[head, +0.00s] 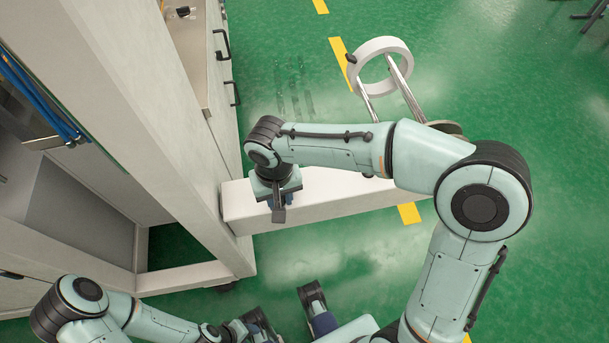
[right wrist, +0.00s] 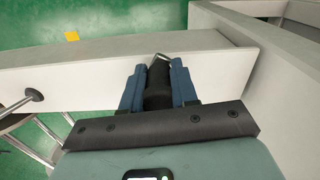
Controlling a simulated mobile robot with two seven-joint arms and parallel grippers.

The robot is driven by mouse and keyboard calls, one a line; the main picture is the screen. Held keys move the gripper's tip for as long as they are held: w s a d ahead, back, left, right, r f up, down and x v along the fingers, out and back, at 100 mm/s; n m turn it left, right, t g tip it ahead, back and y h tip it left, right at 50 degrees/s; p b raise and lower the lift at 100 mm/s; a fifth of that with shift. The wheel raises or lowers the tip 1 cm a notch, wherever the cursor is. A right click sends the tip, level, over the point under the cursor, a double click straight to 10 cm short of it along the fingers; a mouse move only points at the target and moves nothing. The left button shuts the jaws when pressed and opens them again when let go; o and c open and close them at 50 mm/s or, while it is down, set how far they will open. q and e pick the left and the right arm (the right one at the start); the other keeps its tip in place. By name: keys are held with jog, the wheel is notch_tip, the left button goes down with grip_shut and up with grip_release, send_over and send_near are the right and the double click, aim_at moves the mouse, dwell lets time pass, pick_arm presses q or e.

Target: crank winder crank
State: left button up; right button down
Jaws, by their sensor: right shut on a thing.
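My right gripper (right wrist: 158,82) is shut on the black grip of the winder crank (right wrist: 158,74), with a blue finger on each side of it. A short bent metal piece of the crank shows just beyond the grip. In the head view my right gripper (head: 279,205) hangs over the near end of the white winder beam (head: 340,205), and my wrist hides the crank there. The winder's white ring (head: 397,47) on metal rods stands beyond the beam. My left gripper is only partly visible at the bottom edge, and its jaws are unclear.
A tall pale machine frame (head: 150,110) stands at the left, meeting the beam's left end. Blue hoses (head: 45,105) run inside it. A cabinet with black handles (head: 221,45) is behind. The green floor (head: 500,80) with yellow marks is open to the right.

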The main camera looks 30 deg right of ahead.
jog(key=shift+w+d+r, duration=0.1)
jog(key=shift+w, duration=0.1)
jog(key=shift+w+a+p, duration=0.3)
jog(key=shift+w+a, duration=0.25)
jog(key=shift+w, duration=0.35)
jog(key=shift+w+a+p, duration=0.15)
jog(key=shift+w+p, duration=0.25)
jog(key=shift+w, duration=0.65)
